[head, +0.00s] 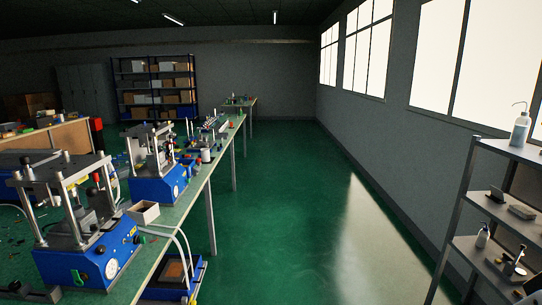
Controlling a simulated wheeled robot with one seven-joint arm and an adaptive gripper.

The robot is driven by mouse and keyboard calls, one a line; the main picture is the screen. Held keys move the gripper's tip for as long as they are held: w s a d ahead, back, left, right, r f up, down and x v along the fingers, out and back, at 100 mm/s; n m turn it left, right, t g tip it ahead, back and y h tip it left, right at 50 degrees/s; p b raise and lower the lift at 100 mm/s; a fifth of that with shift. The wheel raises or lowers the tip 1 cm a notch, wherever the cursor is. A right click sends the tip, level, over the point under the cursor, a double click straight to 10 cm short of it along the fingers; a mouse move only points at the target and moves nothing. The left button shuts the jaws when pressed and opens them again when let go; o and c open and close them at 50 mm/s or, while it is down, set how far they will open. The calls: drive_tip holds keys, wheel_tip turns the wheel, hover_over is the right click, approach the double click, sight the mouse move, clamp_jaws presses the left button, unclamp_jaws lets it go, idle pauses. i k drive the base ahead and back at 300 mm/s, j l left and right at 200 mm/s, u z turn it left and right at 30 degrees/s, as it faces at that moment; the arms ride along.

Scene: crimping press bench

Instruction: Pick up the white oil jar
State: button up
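I cannot tell for sure which thing is the white oil jar. A small white cylindrical container (206,156) stands upright on the green-topped bench (222,150), beyond the second press. A small whitish bottle (483,236) stands upright on the lower shelf of the rack at the right. A pale squeeze bottle (520,128) with a bent spout stands on the rack's top shelf. My gripper is not in view.
Two blue-based presses (88,250) stand on the bench, with an open box (143,212) between them. A blue unit (172,280) with hoses sits beside the bench. The metal rack (462,205) is at the right. The green aisle floor (285,230) between is clear.

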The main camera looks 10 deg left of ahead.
sight(206, 154)
drive_tip(key=i+j+u, duration=0.15)
drive_tip(key=i, duration=0.45)
drive_tip(key=i+u, duration=0.1)
drive_tip(key=i, duration=0.5)
drive_tip(key=i+u, duration=0.15)
drive_tip(key=i, duration=0.45)
drive_tip(key=i+l+u, duration=0.15)
drive_tip(key=i, duration=0.4)
drive_tip(key=i+l+u, duration=0.1)
drive_tip(key=i, duration=0.5)
drive_tip(key=i+l+u, duration=0.15)
drive_tip(key=i, duration=0.45)
drive_tip(key=i+l+u, duration=0.25)
drive_tip(key=i+u, duration=0.2)
drive_tip(key=i+l+u, duration=0.6)
drive_tip(key=l+u, duration=0.25)
drive_tip(key=i+l+u, duration=0.2)
drive_tip(key=l+u, duration=0.2)
drive_tip(key=i+l+u, duration=0.2)
drive_tip(key=l, duration=0.35)
drive_tip(key=k, duration=0.1)
